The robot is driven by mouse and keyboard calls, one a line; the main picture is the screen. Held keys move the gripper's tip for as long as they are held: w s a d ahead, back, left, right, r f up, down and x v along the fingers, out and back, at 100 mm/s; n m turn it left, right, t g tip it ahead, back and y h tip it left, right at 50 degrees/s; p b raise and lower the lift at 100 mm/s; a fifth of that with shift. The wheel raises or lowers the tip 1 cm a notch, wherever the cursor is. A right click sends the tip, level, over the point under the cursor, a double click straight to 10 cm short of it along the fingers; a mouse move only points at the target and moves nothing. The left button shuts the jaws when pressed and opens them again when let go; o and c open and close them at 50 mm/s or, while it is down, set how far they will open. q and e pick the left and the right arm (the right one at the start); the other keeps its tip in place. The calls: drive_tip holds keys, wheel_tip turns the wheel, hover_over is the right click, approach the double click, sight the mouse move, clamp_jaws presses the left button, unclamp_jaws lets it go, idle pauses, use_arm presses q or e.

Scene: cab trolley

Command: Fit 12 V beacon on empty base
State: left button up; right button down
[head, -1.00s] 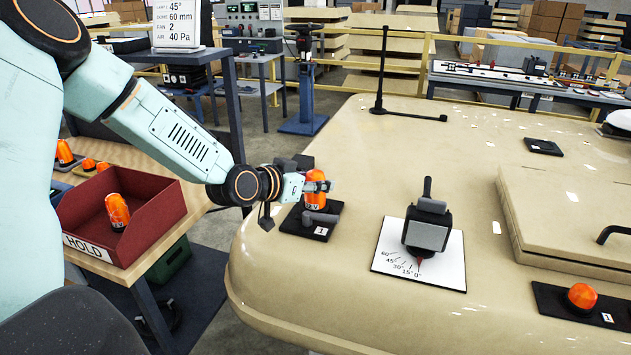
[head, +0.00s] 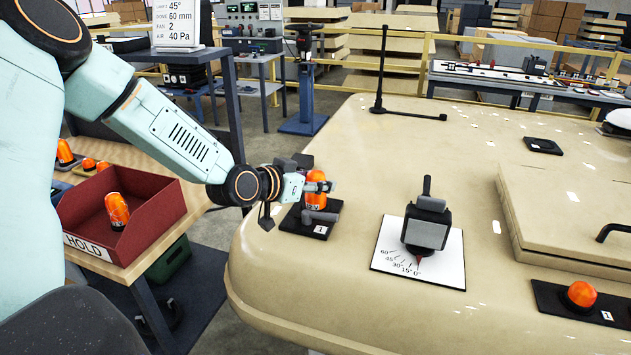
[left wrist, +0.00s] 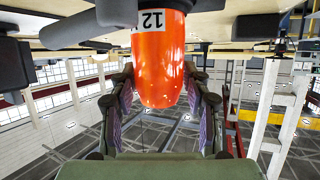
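An orange beacon (head: 316,202) with a white label stands upright at the black base (head: 322,230) marked 1, on the near left of the beige roof panel. My left gripper (head: 320,187) is around the beacon, its fingers on either side. In the left wrist view the beacon (left wrist: 160,65) fills the gap between the fingers, and its label reads 12. My right gripper is not in view.
A red HOLD bin (head: 150,236) with an orange beacon (head: 117,211) stands at left. A lamp-like device (head: 428,228) stands on an angle chart (head: 388,262). A low orange beacon (head: 581,296) sits on a black plate at right.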

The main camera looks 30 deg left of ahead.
use_arm(q)
drive_tip(key=o, duration=0.3)
wheel_tip(320, 180, up, 10)
idle(0.7)
drive_tip(key=shift+s, duration=0.1)
